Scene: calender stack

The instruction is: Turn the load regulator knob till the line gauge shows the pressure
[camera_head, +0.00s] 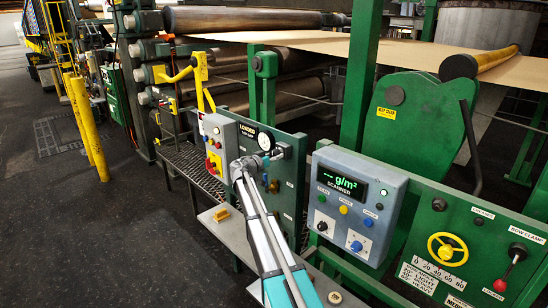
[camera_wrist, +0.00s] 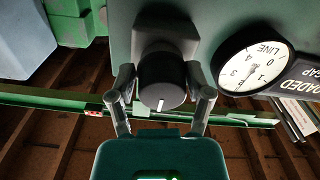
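The load regulator knob (camera_wrist: 162,82) is a black round knob with a white mark, on a grey block. In the wrist view the mark is at the knob's lower edge. My gripper (camera_wrist: 160,80) has one finger on each side of the knob. The fingers are very close to its sides, and I cannot tell whether they touch it.
The gauge and the "LOADED" sign (camera_wrist: 295,82) are close to the right finger. A grey button box (camera_head: 218,148) stands left of the panel. A scanner box (camera_head: 355,205) and a yellow handwheel (camera_head: 447,249) are to the right.

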